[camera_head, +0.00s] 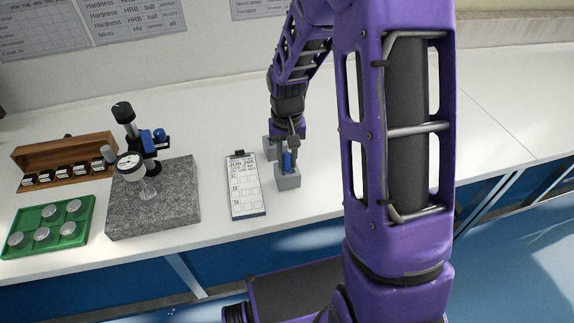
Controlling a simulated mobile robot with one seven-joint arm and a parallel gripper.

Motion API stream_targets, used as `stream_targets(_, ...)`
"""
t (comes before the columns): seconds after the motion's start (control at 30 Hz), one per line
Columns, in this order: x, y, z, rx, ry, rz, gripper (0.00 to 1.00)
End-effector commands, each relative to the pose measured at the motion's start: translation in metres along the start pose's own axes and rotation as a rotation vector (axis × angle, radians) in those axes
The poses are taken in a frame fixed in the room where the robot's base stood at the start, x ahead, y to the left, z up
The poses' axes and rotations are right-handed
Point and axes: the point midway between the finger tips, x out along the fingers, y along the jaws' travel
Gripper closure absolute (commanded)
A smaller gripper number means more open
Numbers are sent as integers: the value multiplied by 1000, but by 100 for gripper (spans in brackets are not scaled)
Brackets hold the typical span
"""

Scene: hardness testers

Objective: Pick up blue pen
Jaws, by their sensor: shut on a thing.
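The blue pen (287,161) stands upright at a small grey block-shaped holder (288,180) on the white table. My gripper (291,150) reaches down over the holder from above and is shut on the upper part of the pen. The fingers are small in this view and partly cover the pen. I cannot tell whether the pen's lower end is still inside the holder.
A clipboard (245,190) lies just left of the holder. Further left are a dial gauge (131,167) on a granite plate (180,205), a wooden rack (62,150) and a green tray (75,244). The table right of my arm is clear.

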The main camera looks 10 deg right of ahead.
Motion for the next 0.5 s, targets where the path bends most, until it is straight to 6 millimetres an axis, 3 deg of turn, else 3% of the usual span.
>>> stream_targets(0.5,-8,0,-1,0,3,-1,100)
